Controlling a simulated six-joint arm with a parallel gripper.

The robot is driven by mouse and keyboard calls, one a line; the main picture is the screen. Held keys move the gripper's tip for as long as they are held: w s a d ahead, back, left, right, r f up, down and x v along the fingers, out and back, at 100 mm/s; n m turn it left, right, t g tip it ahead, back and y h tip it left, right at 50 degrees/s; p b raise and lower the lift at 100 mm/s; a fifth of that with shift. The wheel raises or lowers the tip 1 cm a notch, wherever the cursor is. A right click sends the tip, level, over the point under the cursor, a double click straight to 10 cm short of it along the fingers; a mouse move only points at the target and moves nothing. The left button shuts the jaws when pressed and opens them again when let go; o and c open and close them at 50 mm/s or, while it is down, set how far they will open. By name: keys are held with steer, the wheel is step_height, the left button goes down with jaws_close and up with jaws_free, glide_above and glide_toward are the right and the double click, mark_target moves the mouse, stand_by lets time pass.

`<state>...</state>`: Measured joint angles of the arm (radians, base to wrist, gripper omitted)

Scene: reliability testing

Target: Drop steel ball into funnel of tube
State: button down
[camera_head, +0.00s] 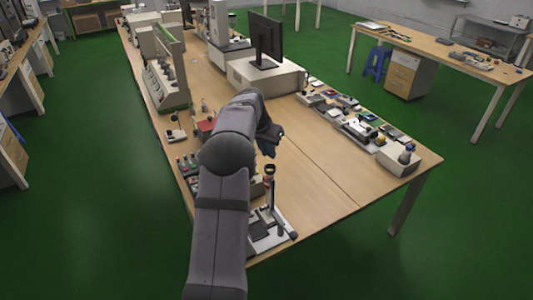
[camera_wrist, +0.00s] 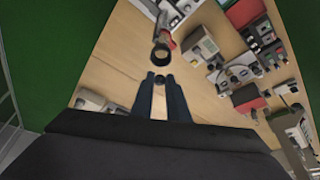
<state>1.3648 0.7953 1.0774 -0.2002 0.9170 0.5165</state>
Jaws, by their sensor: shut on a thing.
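The tube (camera_head: 269,190) stands upright on a stand with a flat base at the near end of the bench, its dark funnel (camera_head: 270,169) at the top. In the wrist view the funnel (camera_wrist: 160,56) shows as a dark round ring with a lighter inside, just beyond my fingertips. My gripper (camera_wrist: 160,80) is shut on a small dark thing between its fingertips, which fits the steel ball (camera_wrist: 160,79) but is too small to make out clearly. In the head view my gripper (camera_head: 268,148) is above the funnel, apart from it.
Small instruments (camera_head: 190,170) line the bench's left edge, partly hidden by my arm. A red device (camera_head: 206,126) and a large green-framed panel (camera_head: 165,85) stand farther back. Boxes and parts (camera_head: 365,130) line the right edge. The bench's middle right is clear.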

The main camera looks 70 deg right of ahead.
mark_target(268, 173)
steer(key=shift+m, duration=0.3)
steer(key=shift+f, duration=0.1)
steer(key=shift+f+b, duration=1.65)
steer(key=shift+f, duration=0.15)
steer(key=c, duration=1.6)
jaws_free()
steer(key=shift+c, duration=0.2)
steer(key=shift+r, duration=0.1)
steer(key=shift+r+p, duration=2.2)
steer(key=shift+r, duration=0.3)
